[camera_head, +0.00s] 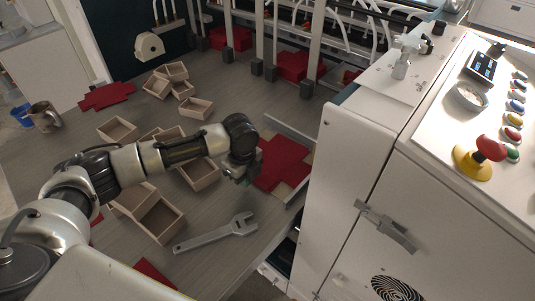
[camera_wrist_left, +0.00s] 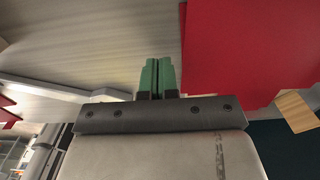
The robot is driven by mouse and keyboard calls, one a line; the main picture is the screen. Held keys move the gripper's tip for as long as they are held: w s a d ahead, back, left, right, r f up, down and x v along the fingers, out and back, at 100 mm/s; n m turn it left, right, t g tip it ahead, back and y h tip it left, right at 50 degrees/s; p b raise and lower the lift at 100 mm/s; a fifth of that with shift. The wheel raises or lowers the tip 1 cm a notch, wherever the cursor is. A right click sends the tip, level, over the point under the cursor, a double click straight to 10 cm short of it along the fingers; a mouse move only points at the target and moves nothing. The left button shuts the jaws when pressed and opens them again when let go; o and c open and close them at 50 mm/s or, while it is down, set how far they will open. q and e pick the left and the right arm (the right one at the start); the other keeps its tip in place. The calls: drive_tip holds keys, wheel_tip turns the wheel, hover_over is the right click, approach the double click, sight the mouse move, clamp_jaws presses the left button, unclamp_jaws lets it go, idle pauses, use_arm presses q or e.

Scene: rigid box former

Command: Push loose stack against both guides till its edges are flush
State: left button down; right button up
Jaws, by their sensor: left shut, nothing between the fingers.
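The stack of red cross-shaped sheets (camera_head: 284,162) lies near the right edge of the grey table, beside the machine. A metal guide (camera_head: 288,130) runs along its far side, and another guide (camera_head: 299,190) runs along its right side. My left gripper (camera_head: 246,178) is shut and empty at the left side of the stack; whether it touches cannot be told. In the left wrist view the green fingertips (camera_wrist_left: 157,75) are together, with the red stack (camera_wrist_left: 248,50) just to their right. My right gripper is not in view.
A wrench (camera_head: 216,233) lies in front of the stack. Several open wooden boxes (camera_head: 160,219) stand left of it, around and under my left arm. More red sheets (camera_head: 106,96) lie at the far left. The white machine (camera_head: 350,140) closes off the right side.

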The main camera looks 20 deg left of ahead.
use_arm(q)
drive_tip(key=shift+f, duration=1.05)
drive_tip(key=shift+r+p, duration=0.25)
drive_tip(key=shift+p, duration=0.15)
drive_tip(key=shift+w, duration=0.15)
idle(0.5)
drive_tip(key=shift+w+d+b, duration=0.25)
drive_tip(key=shift+w, duration=0.4)
drive_tip(key=shift+w+d+b, duration=0.2)
drive_tip(key=shift+w+d, duration=0.05)
drive_tip(key=shift+w, duration=0.45)
drive_tip(key=shift+w+d+b, duration=0.25)
drive_tip(key=shift+w, duration=0.4)
drive_tip(key=shift+r, duration=0.15)
wheel_tip(320, 180, up, 9)
drive_tip(key=s+p, duration=0.1)
drive_tip(key=p, duration=0.9)
drive_tip(key=shift+a+p, duration=0.2)
drive_tip(key=shift+p, duration=0.1)
drive_tip(key=shift+s+f, duration=0.1)
drive_tip(key=shift+f, duration=0.1)
